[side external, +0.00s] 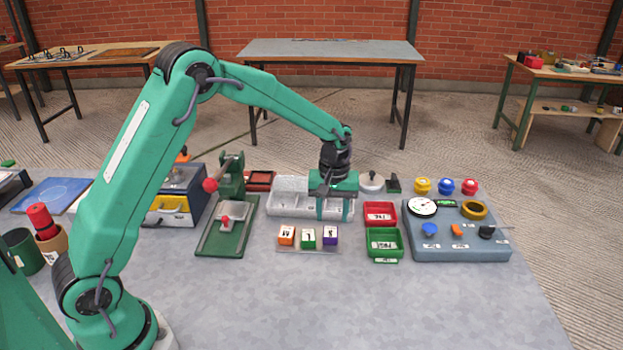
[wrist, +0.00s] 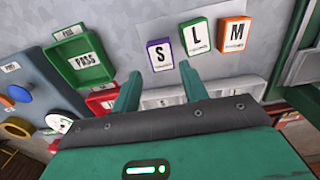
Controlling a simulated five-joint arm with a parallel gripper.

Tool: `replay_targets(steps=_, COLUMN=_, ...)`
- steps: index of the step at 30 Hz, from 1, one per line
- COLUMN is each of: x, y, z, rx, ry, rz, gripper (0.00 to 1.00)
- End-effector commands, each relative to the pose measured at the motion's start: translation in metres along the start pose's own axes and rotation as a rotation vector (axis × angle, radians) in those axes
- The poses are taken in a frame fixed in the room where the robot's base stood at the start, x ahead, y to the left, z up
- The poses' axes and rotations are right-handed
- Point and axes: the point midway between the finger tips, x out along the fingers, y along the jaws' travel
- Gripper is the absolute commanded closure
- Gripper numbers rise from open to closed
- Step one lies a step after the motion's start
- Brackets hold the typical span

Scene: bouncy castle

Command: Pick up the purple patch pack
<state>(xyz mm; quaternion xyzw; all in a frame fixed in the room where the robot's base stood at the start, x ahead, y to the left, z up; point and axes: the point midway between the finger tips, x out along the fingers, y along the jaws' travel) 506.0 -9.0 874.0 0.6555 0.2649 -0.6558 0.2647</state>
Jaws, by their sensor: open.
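The purple patch pack (side external: 330,235) is a small upright block with a white face marked S. It stands at the right end of a row with a green pack (side external: 308,238) marked L and an orange pack (side external: 286,236) marked M. My green gripper (side external: 333,210) points down just behind the purple pack, over the white divided tray. In the wrist view the purple pack (wrist: 159,54) lies just beyond my open fingertips (wrist: 159,77), between their lines. The fingers are empty and apart from it.
A red bin (side external: 380,213) and a green PASS bin (side external: 384,245) stand right of the packs. The white tray (side external: 290,184) is behind them. A green hand press (side external: 228,215) is at left, a blue-grey gauge board (side external: 460,245) at right. The table front is clear.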

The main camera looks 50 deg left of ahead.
Motion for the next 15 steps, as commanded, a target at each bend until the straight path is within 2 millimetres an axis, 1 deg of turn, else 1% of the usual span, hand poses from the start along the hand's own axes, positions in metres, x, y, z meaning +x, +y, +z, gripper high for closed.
replay_targets(steps=8, x=0.005, y=0.000, z=0.000, rx=0.000, ry=0.000, rz=0.000, gripper=0.56)
replay_targets(steps=11, x=0.011, y=-0.001, z=0.001, rx=0.000, ry=-0.002, rz=-0.002, gripper=0.56)
replay_targets(steps=15, x=0.026, y=-0.002, z=0.001, rx=0.000, ry=-0.002, rz=-0.002, gripper=0.56)
